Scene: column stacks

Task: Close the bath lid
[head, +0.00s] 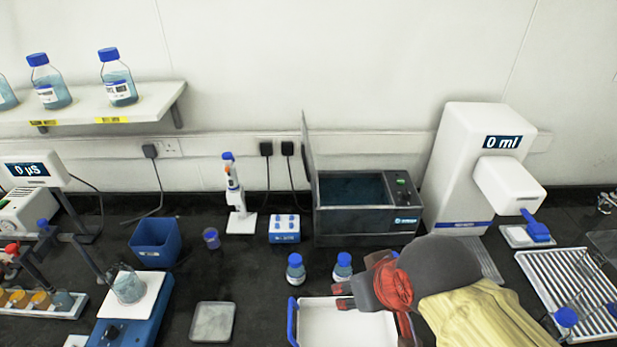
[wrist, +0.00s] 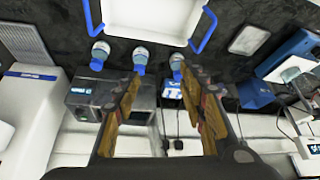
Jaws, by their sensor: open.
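The water bath (head: 368,222) is a dark grey box at the back of the bench, with its open basin showing blue-tinted water. Its lid (head: 307,150) stands upright, hinged along the bath's left side in the head view, so the bath is open. My gripper (head: 341,296) is in front of the bath, over the white tray's far edge and apart from the lid. In the wrist view, my gripper (wrist: 165,76) has its two fingers spread with nothing held between them. The bath (wrist: 90,98) shows there beyond the left finger, partly hidden by it.
Blue-capped bottles (head: 295,270) stand between the tray (head: 340,325) and the bath. A blue-and-white rack (head: 284,229) and a pipette stand (head: 240,215) are left of the bath. A tall white dispenser (head: 460,165) stands close on its right. Air above the bath is clear.

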